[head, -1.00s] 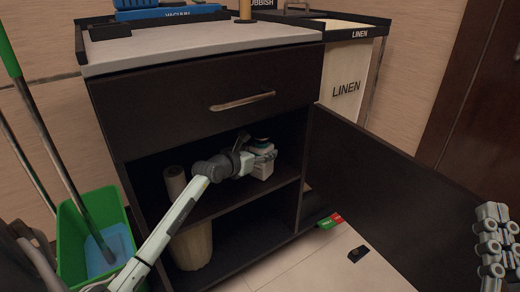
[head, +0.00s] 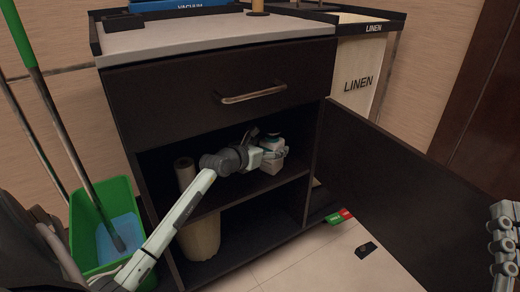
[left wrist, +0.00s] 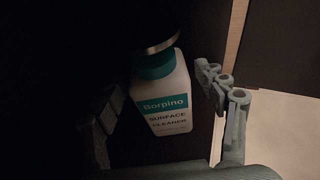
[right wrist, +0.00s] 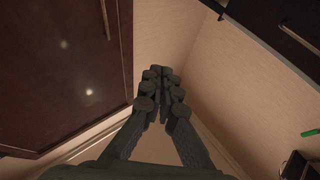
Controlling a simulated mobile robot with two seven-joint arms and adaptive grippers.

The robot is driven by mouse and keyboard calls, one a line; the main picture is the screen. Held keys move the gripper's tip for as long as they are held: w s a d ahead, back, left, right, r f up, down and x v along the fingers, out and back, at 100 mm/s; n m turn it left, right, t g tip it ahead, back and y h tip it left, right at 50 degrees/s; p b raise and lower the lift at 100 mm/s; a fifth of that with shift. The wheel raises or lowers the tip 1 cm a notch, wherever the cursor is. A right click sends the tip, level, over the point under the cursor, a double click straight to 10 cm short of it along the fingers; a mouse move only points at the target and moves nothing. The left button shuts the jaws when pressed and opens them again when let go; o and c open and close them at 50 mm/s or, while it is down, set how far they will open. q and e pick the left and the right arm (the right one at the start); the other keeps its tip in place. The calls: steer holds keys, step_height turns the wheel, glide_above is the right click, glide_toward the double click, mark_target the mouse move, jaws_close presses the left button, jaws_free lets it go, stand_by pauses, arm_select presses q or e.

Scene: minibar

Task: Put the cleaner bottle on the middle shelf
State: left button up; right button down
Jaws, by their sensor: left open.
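The cleaner bottle (head: 271,163) is white with a teal label and collar. It stands upright on the middle shelf (head: 235,196) of the open dark cabinet, towards the right side. In the left wrist view the bottle (left wrist: 163,98) reads "Borpino surface cleaner". My left gripper (head: 270,150) reaches into the cabinet at the bottle. Its fingers (left wrist: 165,105) are open, one on each side of the bottle, with a visible gap at the right finger. The left finger is in shadow. My right gripper (right wrist: 160,85) is empty, its fingertips together, outside the cabinet at the head view's right edge (head: 504,240).
The cabinet door (head: 400,190) stands open to the right. A paper roll (head: 186,172) is on the middle shelf, and a pale bin (head: 200,237) is below. A green bucket (head: 88,222) with mop handles stands left. A drawer (head: 220,92) is shut above.

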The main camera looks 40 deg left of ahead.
arm_select(q)
steer(key=p+v, duration=0.2)
steer(key=v, duration=0.9)
steer(key=s+d+r+n+t+h, duration=0.3)
steer(key=d+r+n, duration=0.35)
steer(key=d, duration=0.45)
steer(key=s+d+r+n+t+h, duration=0.35)
steer(key=d+r+n, duration=0.3)
steer(key=d, duration=0.35)
steer(key=s+d+n+g, duration=0.1)
steer(key=s+d+n, duration=0.1)
steer(key=n, duration=0.4)
steer(key=s+d+f+n+g, duration=0.1)
steer(key=s+d+n, duration=0.1)
steer(key=d+n, duration=0.3)
steer(key=s+d+n+g, duration=0.1)
steer(key=s+d+n, duration=0.1)
steer(key=n, duration=0.6)
steer(key=shift+d+f+y, duration=0.2)
steer(key=shift+d+y, duration=0.15)
steer(key=shift+d, duration=0.35)
arm_select(e)
step_height(320, 180, down, 7)
steer(key=w+d+g+h, duration=0.1)
steer(key=w+g, duration=0.1)
steer(key=g, duration=0.2)
steer(key=shift+h, duration=0.4)
